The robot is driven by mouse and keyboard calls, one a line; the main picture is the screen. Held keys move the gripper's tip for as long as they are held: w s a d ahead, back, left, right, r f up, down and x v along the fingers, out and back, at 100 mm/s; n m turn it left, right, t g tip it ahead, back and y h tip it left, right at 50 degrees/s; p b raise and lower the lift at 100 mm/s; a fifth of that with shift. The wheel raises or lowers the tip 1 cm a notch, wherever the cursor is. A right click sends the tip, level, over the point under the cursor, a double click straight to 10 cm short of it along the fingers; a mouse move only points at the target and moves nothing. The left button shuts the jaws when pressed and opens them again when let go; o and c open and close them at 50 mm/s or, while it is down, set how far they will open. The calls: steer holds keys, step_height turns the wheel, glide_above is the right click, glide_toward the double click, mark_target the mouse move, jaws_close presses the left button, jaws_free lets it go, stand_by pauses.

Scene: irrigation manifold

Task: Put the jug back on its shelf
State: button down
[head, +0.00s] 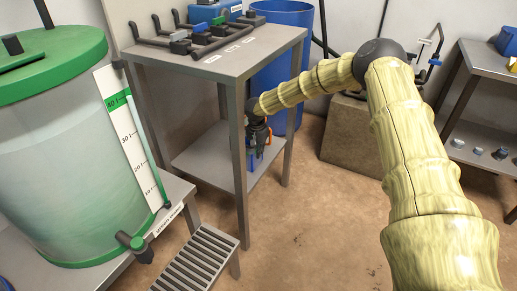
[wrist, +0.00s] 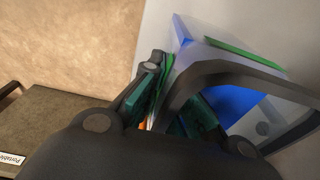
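The jug (wrist: 240,98) is see-through with blue in its lower part and a green line along one edge. In the wrist view it looks tilted, with a dark curved band crossing in front of it, which may be its handle. In the head view a small blue part of the jug (head: 252,161) shows at the lower shelf of the steel stand (head: 205,158), mostly hidden behind a stand leg and my gripper (head: 260,138). My gripper's teal-padded fingers (wrist: 168,108) are spread around the dark band; whether they press on it is hidden.
A large green-lidded tank (head: 60,150) stands on a bench at the left, with a slatted step (head: 200,258) in front. A blue barrel (head: 292,60) stands behind the stand. A stone-like block (head: 352,135) and another shelf unit (head: 490,60) are at right. The middle floor is clear.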

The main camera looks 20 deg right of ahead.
steer(key=shift+w+r, duration=0.1)
steer(key=shift+r, duration=0.05)
steer(key=c, duration=2.1)
jaws_free()
steer(key=o, duration=0.5)
steer(key=shift+c, duration=0.2)
step_height(320, 180, up, 7)
steer(key=s+p, duration=0.1)
steer(key=p, duration=0.1)
steer(key=shift+a+r, duration=0.15)
steer(key=shift+a, duration=0.2)
